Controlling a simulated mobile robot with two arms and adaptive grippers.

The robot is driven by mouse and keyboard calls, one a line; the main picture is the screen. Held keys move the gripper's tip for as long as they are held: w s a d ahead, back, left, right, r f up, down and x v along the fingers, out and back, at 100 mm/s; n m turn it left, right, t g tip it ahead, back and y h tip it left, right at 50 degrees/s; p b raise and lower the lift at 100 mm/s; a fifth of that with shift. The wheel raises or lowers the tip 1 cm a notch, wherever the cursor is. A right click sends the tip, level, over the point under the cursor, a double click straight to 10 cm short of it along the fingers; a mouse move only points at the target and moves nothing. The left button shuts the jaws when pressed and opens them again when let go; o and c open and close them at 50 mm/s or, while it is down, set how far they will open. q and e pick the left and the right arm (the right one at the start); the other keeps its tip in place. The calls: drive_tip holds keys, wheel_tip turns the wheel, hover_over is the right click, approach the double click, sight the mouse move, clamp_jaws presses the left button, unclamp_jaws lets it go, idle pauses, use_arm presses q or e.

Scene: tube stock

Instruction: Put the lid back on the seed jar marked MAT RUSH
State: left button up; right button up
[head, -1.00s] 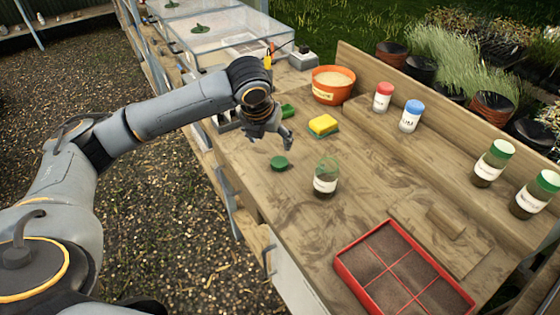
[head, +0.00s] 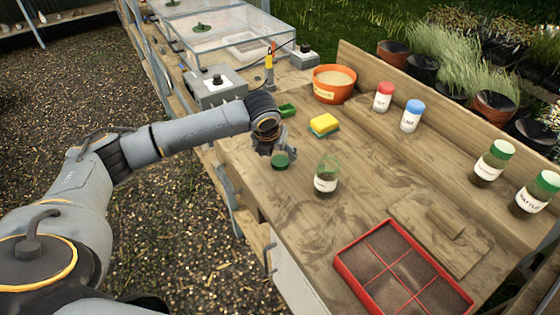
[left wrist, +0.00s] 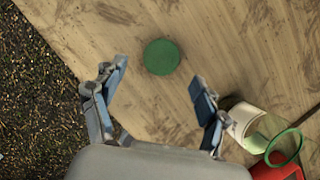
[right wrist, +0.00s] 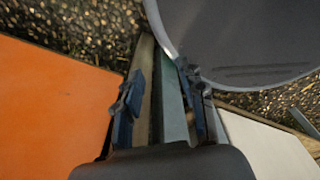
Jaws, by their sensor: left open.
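A round green lid (head: 281,162) lies flat on the bench. An open glass jar (head: 326,183) with a white label stands upright just right of it, without a lid; its label is too small to read. My left gripper (head: 275,148) is open and empty, above and just behind the lid. In the left wrist view the lid (left wrist: 161,56) lies just beyond the open fingertips (left wrist: 156,78), and the jar (left wrist: 248,122) is beside the right finger. My right gripper (right wrist: 165,95) shows only in its wrist view, with its fingers apart and nothing between them.
A yellow sponge (head: 323,124) and an orange bowl (head: 334,84) stand behind. Red-lidded (head: 383,97) and blue-lidded (head: 411,115) jars and two green-lidded jars (head: 493,162) line the back ledge. A red divided tray (head: 346,276) lies in front. Bare bench surrounds the open jar.

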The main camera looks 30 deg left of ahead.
sight(280, 162)
use_arm(q)
drive_tip(key=x, duration=0.4)
drive_tip(key=shift+f, duration=0.1)
drive_tip(key=shift+c, duration=0.2)
drive_tip(key=c, duration=0.7)
